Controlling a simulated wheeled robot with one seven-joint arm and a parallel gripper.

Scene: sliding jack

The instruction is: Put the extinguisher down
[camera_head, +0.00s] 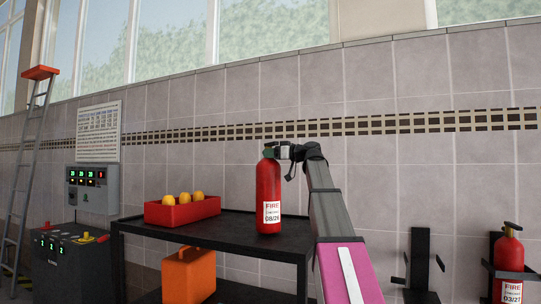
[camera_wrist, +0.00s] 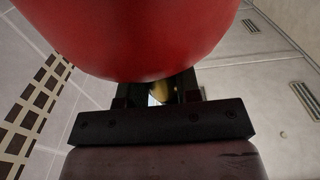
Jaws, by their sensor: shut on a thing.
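A red fire extinguisher (camera_head: 268,188) with a white label reading FIRE and 08/26 is upright at the black cart's top (camera_head: 240,240). Its base shows against the cart top near the right end; I cannot tell whether it rests there or hangs just above. My gripper (camera_head: 287,152) is shut on the extinguisher at its head, coming from the right. In the wrist view the red body (camera_wrist: 130,35) fills the upper part. There the gripper (camera_wrist: 162,92) has a brass-coloured part between its fingers, and the head is mostly hidden.
A red box (camera_head: 182,211) with yellow-orange items stands left on the cart. An orange case (camera_head: 189,276) is below. An empty black bracket (camera_head: 421,262) and a second extinguisher (camera_head: 509,262) are at the right wall. A control box (camera_head: 92,187) and ladder (camera_head: 28,150) are left.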

